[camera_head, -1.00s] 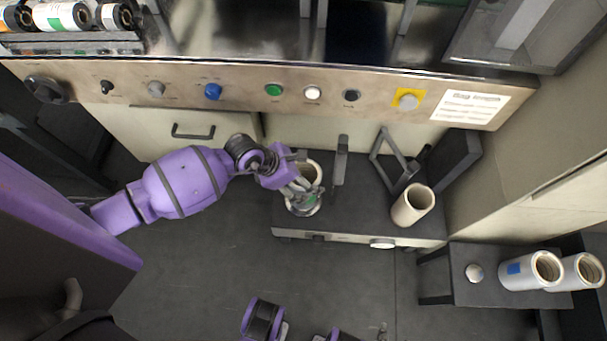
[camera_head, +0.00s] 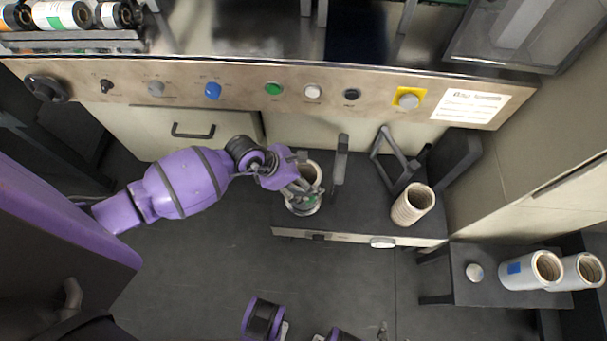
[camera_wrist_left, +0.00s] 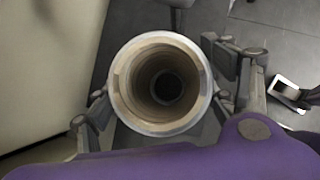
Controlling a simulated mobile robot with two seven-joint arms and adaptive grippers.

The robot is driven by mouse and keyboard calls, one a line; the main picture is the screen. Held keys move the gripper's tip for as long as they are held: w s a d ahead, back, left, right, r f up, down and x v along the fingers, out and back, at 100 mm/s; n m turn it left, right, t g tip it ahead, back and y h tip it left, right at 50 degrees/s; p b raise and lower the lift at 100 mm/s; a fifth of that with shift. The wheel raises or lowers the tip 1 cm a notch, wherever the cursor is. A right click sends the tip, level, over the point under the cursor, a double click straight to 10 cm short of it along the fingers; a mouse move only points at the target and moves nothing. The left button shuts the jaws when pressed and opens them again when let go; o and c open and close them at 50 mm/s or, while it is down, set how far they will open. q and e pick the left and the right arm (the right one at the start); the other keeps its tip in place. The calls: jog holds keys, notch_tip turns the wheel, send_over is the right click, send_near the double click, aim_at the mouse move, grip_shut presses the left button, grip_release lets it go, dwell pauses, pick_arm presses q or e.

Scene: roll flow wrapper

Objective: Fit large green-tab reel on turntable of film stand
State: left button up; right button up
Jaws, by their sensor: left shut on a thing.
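My left gripper (camera_head: 303,195) is shut on a pale hollow reel (camera_head: 313,168), at the left end of the dark film stand (camera_head: 360,213). A bit of green shows between the fingers, fitting the green tab. In the left wrist view the reel's round open end (camera_wrist_left: 119,85) faces the camera, with my left gripper's fingers (camera_wrist_left: 160,105) on both sides of it. The turntable is not clearly seen; the reel and gripper cover that area. I cannot tell whether the reel touches the stand.
An upright grey post (camera_head: 341,160) stands just right of the held reel. A cream hollow roll (camera_head: 412,205) and a grey frame (camera_head: 393,158) are farther right. White rolls (camera_head: 520,271) lie on a low side table. The control panel (camera_head: 240,92) runs behind.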

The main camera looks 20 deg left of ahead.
pick_arm(q)
jog(key=shift+w+f+b, duration=0.1)
jog(key=shift+f+b, duration=0.55)
jog(key=shift+f, duration=0.3)
pick_arm(e)
jog(key=shift+s+f, duration=0.25)
jog(key=shift+f, duration=0.2)
jog(key=shift+s+f, duration=0.2)
jog(key=shift+f, duration=0.25)
pick_arm(q)
jog(key=o, duration=1.9)
jog(key=shift+c, duration=0.2)
jog(key=shift+o, duration=1.3)
pick_arm(e)
jog(key=shift+w+r, duration=0.15)
pick_arm(q)
jog(key=shift+a, duration=0.1)
jog(key=v, duration=1.2)
